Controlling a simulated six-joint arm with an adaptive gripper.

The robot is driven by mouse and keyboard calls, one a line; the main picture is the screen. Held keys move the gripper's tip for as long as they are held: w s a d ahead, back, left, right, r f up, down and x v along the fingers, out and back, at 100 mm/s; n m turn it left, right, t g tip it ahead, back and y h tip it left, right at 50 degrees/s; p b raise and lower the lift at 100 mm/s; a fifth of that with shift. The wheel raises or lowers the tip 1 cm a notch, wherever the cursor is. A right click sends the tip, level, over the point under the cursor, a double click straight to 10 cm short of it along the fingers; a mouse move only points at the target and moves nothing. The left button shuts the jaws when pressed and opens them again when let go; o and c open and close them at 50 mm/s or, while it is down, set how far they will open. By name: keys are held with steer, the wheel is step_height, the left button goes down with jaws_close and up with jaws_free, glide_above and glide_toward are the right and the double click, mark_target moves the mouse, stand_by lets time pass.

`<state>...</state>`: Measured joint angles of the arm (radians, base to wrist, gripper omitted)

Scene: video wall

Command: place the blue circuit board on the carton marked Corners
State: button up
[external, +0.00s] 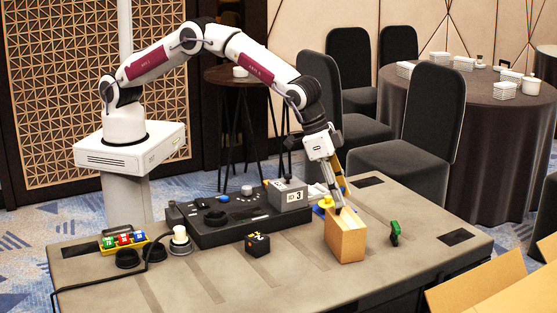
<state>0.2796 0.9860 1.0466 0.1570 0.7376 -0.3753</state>
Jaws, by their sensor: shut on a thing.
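A tan carton (346,240) stands upright on the grey table, right of the middle; no marking on it can be read. My gripper (338,210) points down at the carton's top edge. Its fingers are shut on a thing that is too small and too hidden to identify. The fingertips look to be at or just above the carton's top; I cannot tell whether they touch it. I cannot make out a blue circuit board for certain.
A green object (395,232) stands right of the carton. A black box (257,244) lies to its left. A black console (225,220) with a grey block marked 3 (288,195) is behind. A yellow item (325,203) sits close behind the carton.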

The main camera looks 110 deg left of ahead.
steer(key=shift+f, duration=0.3)
steer(key=o, duration=1)
steer(key=shift+r, duration=0.1)
steer(key=shift+v, duration=1)
steer(key=v, duration=1)
steer(key=shift+r, duration=0.1)
